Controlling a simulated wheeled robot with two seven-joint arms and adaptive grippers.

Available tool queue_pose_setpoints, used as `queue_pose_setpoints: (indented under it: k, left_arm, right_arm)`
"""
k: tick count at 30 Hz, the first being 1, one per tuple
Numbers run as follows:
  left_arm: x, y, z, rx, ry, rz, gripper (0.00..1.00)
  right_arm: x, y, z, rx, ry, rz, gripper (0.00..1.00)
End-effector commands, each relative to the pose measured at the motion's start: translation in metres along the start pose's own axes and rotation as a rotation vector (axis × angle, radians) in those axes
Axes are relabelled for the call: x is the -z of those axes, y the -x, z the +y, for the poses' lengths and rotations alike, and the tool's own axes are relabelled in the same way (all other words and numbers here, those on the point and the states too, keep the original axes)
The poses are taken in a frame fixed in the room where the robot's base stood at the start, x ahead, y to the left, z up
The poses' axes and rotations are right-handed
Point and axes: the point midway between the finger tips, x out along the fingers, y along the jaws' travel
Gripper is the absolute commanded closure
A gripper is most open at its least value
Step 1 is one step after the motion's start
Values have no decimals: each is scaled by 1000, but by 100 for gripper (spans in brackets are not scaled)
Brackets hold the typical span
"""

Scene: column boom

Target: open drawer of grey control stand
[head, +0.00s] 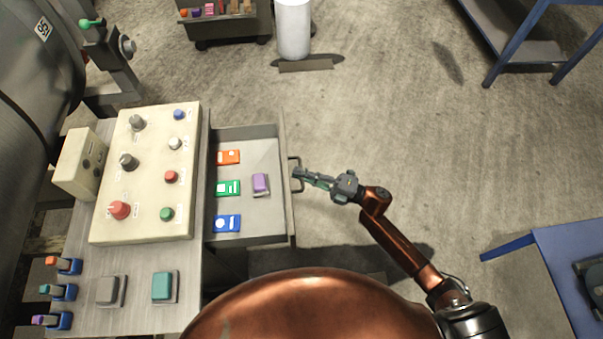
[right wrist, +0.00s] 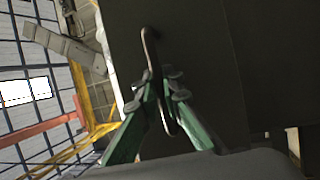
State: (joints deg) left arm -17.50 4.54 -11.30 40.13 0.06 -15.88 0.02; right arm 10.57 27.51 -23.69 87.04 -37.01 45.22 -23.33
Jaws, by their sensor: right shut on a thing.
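The drawer (head: 250,143) of the grey control stand (head: 140,290) is pulled out to the right in the head view. Inside it lie an orange card (head: 228,157), a green card (head: 227,188), a blue card (head: 227,223) and a purple block (head: 260,184). My right gripper (head: 301,174) is shut on the drawer's bar handle (head: 294,177). In the right wrist view its green fingers (right wrist: 160,92) close around the dark handle (right wrist: 151,48), in front of the dark drawer front (right wrist: 195,60). My left gripper is not in view.
A cream control panel (head: 150,170) with several knobs and buttons stands on the stand's top. A white cylinder (head: 293,30) and a cart (head: 225,25) are at the back. A blue table (head: 560,260) is at the right. Open floor lies right of the drawer.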

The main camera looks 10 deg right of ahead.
Motion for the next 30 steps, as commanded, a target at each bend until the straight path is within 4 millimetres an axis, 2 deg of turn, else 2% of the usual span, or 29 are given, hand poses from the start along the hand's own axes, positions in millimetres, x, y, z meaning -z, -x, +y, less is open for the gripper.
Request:
queue_pose_setpoints:
  k: [8,9,12,18,22,26,30]
  left_arm:
    - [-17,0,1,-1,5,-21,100]
    - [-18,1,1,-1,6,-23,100]
    - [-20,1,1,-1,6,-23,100]
    - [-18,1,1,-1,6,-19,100]
    - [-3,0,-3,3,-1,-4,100]
    - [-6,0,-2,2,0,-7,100]
    - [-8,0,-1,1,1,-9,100]
  right_arm:
    - [0,1,-1,2,0,0,100]
    - [0,1,-1,2,0,0,92]
    - [0,2,-1,2,0,-1,85]
    - [0,1,0,1,1,-1,85]
    - [0,4,0,1,1,-2,85]
    - [0,18,-1,4,1,-3,85]
    - [-1,46,-1,4,0,-4,85]
